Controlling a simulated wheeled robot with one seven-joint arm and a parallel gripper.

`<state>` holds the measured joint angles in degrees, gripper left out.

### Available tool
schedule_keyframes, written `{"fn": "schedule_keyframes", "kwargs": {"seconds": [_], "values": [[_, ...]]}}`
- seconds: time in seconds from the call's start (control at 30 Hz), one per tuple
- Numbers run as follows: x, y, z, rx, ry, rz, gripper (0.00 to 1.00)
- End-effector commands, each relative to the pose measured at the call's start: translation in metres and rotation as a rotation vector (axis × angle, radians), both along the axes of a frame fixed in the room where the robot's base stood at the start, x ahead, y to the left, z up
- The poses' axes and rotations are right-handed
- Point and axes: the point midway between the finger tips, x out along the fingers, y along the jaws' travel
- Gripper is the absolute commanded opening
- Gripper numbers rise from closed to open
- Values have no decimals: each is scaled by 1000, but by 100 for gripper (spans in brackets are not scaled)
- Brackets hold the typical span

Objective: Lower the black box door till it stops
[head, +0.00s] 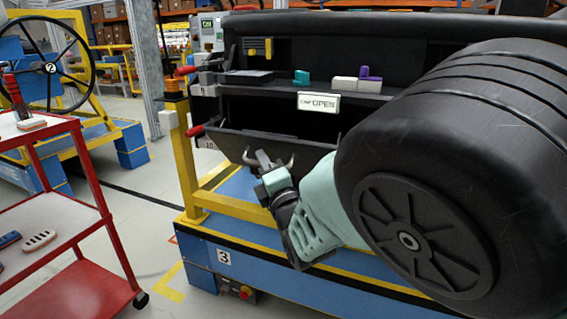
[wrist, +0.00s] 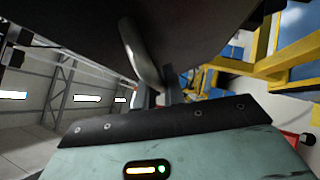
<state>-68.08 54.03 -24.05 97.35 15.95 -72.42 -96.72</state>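The black box door (head: 228,143) is a dark panel on the front of the dashboard module, tilted outward below a dark opening. A curved metal bar, apparently its handle, shows at its lower side. My gripper (head: 271,163) is at this bar, below and in front of the door. In the wrist view the door's dark underside (wrist: 75,25) fills the top, and the curved bar (wrist: 140,55) comes down close to the gripper. The fingertips are small and partly hidden, so I cannot tell whether they close on the bar.
A white OPEN label (head: 319,102) is above the opening. Small teal, white and purple blocks sit on the shelf above. A large black wheel-like part (head: 430,190) is close at the right. A red cart (head: 60,215) stands at the left, with clear floor between it and the blue base.

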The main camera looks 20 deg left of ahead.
Motion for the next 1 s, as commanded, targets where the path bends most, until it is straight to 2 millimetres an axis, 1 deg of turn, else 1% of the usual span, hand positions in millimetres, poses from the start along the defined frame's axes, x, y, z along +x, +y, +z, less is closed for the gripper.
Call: {"fn": "schedule_keyframes", "kwargs": {"seconds": [0.17, 0.33, 0.57, 0.6, 0.67, 0.7, 1.0], "values": [[-1, 0, 0, 2, -2, 1, 0], [-8, 1, -15, 0, 0, 2, 0], [-10, 1, -15, 0, 2, 3, 0], [-10, 1, -16, -1, 3, 3, 14], [-10, 2, -16, -1, 3, 4, 30], [-10, 1, -16, -1, 3, 3, 32], [-10, 0, -14, 1, 0, 1, 32]]}}
